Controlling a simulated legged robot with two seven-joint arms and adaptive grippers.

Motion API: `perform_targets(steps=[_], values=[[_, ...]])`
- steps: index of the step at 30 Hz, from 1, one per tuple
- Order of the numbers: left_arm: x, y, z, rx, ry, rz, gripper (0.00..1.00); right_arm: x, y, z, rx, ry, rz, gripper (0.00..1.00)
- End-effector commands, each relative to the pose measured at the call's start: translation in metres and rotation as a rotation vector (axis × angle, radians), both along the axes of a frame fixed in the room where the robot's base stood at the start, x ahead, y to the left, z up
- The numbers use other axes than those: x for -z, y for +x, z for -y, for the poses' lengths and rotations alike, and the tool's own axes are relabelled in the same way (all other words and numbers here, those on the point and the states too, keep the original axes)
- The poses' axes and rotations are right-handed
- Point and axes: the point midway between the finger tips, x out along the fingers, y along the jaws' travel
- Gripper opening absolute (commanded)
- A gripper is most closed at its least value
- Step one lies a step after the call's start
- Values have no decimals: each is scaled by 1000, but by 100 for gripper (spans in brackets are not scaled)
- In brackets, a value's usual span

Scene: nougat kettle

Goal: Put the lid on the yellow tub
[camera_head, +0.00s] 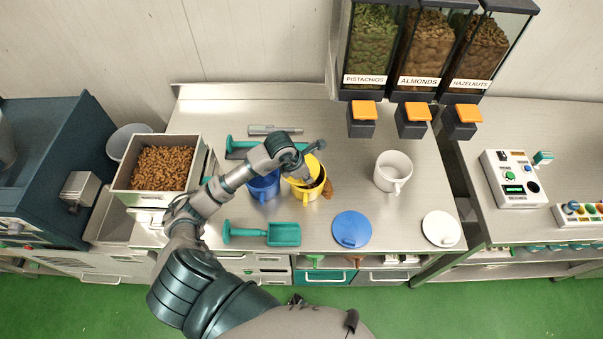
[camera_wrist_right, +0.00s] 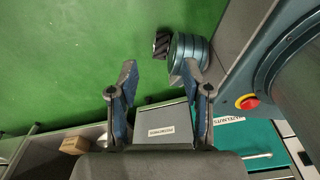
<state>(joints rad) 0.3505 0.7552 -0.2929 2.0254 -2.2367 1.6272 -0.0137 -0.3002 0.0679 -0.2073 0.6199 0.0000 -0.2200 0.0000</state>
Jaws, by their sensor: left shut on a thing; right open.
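The yellow tub (camera_head: 304,193) stands on the steel worktop, right of the blue tub (camera_head: 264,186), with its dark opening partly showing. My left gripper (camera_head: 305,172) is over the yellow tub, shut on the yellow lid (camera_head: 314,165). The lid looks tilted at the tub's back rim; the gripper hides part of it, and I cannot tell whether it touches the tub. My right gripper (camera_wrist_right: 160,76) is open and empty over the green floor in the right wrist view.
A brown object (camera_head: 328,189) is against the yellow tub's right side. A white tub (camera_head: 393,172), blue lid (camera_head: 352,229), white lid (camera_head: 441,229) and teal scoop (camera_head: 283,234) are nearby. A nut-filled bin (camera_head: 122,180) stands left; dispensers (camera_head: 418,82) hang at the back.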

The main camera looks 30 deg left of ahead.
Motion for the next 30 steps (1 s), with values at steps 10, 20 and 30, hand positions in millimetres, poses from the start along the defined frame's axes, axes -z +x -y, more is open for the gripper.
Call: perform_targets(steps=[10, 20, 30], values=[[2, -1, 1, 2, -11, -1, 0, -1, 1, 27, 4, -32, 1, 49], [0, 0, 10, 1, -9, -1, 0, -2, 1, 2, 5, -2, 1, 49], [-2, 0, 21, 2, -6, 1, 0, -2, 1, 10, 0, -11, 0, 49]])
